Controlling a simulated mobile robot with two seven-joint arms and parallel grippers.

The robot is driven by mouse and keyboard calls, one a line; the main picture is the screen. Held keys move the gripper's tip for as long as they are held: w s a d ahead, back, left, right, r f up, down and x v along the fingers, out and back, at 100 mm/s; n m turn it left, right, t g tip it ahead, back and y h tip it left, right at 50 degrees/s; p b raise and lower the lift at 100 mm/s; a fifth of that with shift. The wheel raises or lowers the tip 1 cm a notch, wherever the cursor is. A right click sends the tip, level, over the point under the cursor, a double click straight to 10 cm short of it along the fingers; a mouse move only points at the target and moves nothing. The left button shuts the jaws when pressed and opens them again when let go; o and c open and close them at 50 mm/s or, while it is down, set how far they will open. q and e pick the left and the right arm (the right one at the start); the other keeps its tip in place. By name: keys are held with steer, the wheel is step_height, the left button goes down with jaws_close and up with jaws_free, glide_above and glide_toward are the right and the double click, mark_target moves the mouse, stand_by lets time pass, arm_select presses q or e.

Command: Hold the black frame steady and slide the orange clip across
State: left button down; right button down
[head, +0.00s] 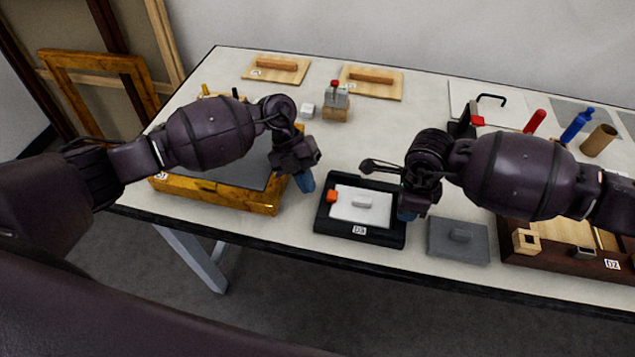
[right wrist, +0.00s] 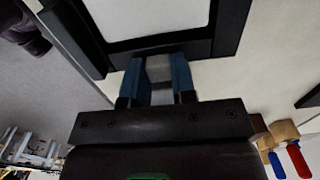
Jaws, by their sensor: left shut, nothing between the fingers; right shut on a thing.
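The black frame (head: 328,222) lies near the table's front edge, with a white panel (head: 348,208) inside it. The orange clip (head: 332,197) sits at the left side of that panel. My left gripper (head: 306,182) is shut and empty, just left of the frame and apart from the clip. My right gripper (head: 407,212) is at the frame's right side. In the right wrist view its blue fingers are shut on a small grey tab (right wrist: 160,68) against the black frame's edge (right wrist: 150,45). The clip is not visible in the right wrist view.
A wooden-framed dark panel (head: 215,192) lies left of my left gripper. A dark brown tray (head: 560,256) stands further right. The table behind the black frame is mostly clear.

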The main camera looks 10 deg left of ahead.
mark_target(332, 197)
arm_select(q)
steer(key=v, duration=0.7)
steer(key=a+v, duration=0.1)
steer(key=v, duration=0.2)
steer(key=shift+a+f, duration=0.1)
steer(key=shift+a, duration=0.05)
steer(key=shift+s, duration=0.1)
steer(key=shift+s+f, duration=0.2)
steer(key=shift+f, duration=0.2)
steer(key=x, duration=0.9)
steer(key=shift+s+d+f, duration=0.15)
steer(key=shift+d+f, duration=0.05)
steer(key=shift+d, duration=0.1)
steer(key=shift+d+r, duration=0.2)
steer(key=shift+d, duration=1.7)
